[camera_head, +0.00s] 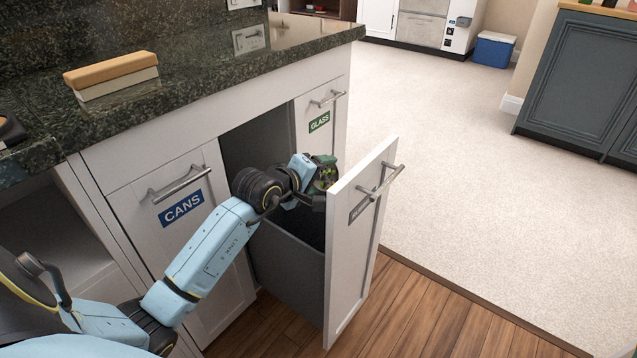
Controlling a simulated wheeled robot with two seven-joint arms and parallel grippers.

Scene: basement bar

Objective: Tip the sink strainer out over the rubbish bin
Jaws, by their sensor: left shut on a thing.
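The rubbish bin (288,262) is a dark grey box in a pulled-out drawer with a white front (352,262). Its front bears a small grey label seen at a slant, too oblique to read. My left arm reaches in from the left, and my left gripper (318,198) is over the bin's opening, close behind the drawer front. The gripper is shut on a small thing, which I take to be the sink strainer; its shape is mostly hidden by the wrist. Dark green with yellowish specks shows at the wrist's far side. My right gripper is not in view.
A dark granite counter (215,75) overhangs the cabinets, with a tan-topped block (112,76) on it. Closed fronts labelled CANS (180,207) and GLASS (319,122) flank the open drawer. Floor to the right is clear. A blue cooler (493,50) stands far back.

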